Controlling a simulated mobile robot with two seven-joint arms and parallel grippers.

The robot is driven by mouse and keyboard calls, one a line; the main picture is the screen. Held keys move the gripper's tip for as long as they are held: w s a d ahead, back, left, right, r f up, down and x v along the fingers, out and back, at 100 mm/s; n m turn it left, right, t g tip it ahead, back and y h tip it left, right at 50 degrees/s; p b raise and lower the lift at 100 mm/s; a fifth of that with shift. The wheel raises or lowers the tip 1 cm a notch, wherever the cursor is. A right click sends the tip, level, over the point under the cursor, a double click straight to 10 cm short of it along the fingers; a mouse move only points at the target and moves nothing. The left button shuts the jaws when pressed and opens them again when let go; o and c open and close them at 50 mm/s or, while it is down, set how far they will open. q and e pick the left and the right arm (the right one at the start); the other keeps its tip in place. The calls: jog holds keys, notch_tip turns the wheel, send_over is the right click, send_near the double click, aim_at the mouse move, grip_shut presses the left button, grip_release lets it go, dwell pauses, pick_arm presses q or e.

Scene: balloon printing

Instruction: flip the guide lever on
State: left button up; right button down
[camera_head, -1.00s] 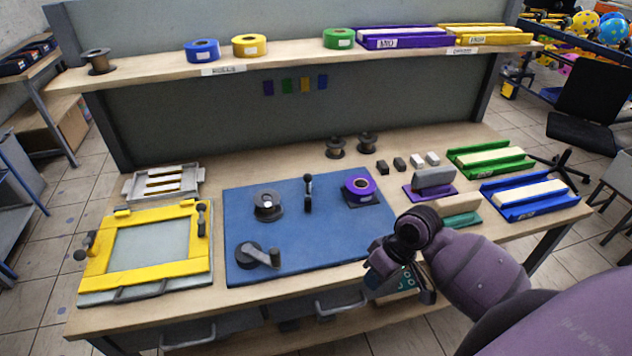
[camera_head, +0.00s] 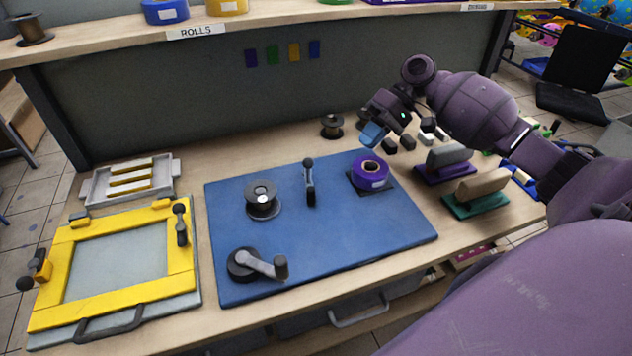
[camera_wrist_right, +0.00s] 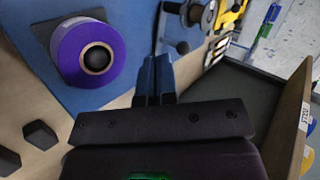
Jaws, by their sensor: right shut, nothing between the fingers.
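The guide lever (camera_head: 309,184) stands on the blue board (camera_head: 333,222), between a spool and a purple roll. It has a dark handle with a round black knob at the top and looks upright. Its dark knob also shows in the right wrist view (camera_wrist_right: 182,47). My right gripper (camera_head: 373,136) is above the back right of the board, behind the purple roll and to the right of the lever, apart from it. Its blue fingers (camera_wrist_right: 154,82) are together and empty. My left gripper is not in view.
The purple roll (camera_head: 370,172) sits close to my right gripper. A grey spool (camera_head: 262,199) is left of the lever, with a crank (camera_head: 262,265) in front. A yellow frame (camera_head: 180,262) lies at left. Stamp blocks (camera_head: 447,160) stand at right. A shelf (camera_head: 280,25) runs above.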

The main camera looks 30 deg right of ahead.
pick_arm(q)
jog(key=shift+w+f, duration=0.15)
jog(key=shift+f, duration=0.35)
pick_arm(e)
jog(key=shift+w+d+f, duration=0.2)
jog(key=shift+w+f, duration=0.1)
jog(key=shift+w, duration=0.2)
